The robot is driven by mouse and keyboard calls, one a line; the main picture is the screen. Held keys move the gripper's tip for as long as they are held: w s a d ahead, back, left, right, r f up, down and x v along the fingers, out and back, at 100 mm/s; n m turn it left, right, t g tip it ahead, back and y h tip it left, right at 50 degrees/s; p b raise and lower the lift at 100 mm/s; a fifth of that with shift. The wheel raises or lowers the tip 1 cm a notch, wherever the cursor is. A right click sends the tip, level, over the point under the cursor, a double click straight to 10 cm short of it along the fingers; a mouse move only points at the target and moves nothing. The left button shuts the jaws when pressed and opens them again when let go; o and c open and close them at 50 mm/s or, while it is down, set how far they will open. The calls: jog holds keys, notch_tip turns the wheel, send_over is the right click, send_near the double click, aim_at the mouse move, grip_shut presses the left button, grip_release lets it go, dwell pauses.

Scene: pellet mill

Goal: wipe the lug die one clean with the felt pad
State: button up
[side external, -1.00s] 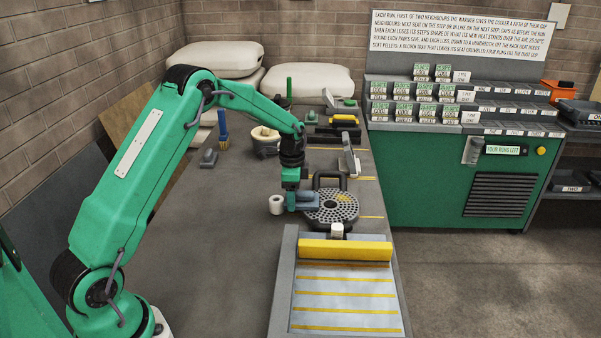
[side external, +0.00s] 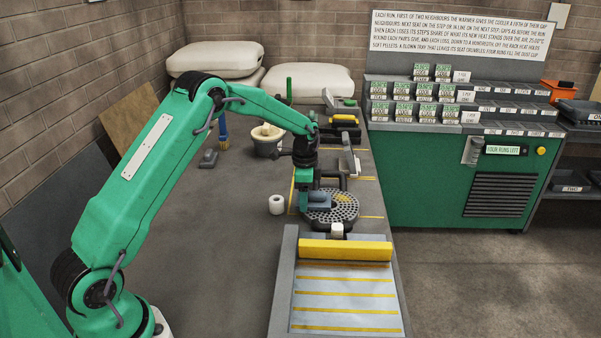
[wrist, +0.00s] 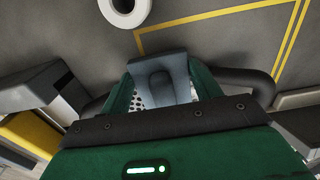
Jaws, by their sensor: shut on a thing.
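The lug die (side external: 345,213) is a dark grey perforated disc with a loop handle, lying flat inside a yellow floor marking. Yellowish residue shows on its top, near the middle and right. My gripper (side external: 308,192) is shut on the blue-grey felt pad (side external: 320,201), which is over the left part of the die. I cannot tell for sure whether pad and die touch. In the wrist view the pad (wrist: 158,72) sits between the two green fingers, and only a few die holes (wrist: 138,102) show beside it. The pad's underside is hidden.
A white roll (side external: 276,205) stands left of the die. A tray with a yellow bar (side external: 345,250) lies in front. A pot (side external: 266,140), a grey block (side external: 208,158) and other tools stand behind. The bench's left middle is clear.

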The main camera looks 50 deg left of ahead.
aim_at(318, 192)
jog(key=shift+w+d, duration=1.35)
jog(key=shift+d, duration=0.05)
jog(key=shift+s+a, duration=1.55)
jog(key=shift+a, duration=0.05)
jog(key=shift+w+d, duration=1.05)
jog(key=shift+w+d, duration=1.5)
jog(key=shift+d, duration=0.05)
jog(key=shift+s+a, duration=1.6)
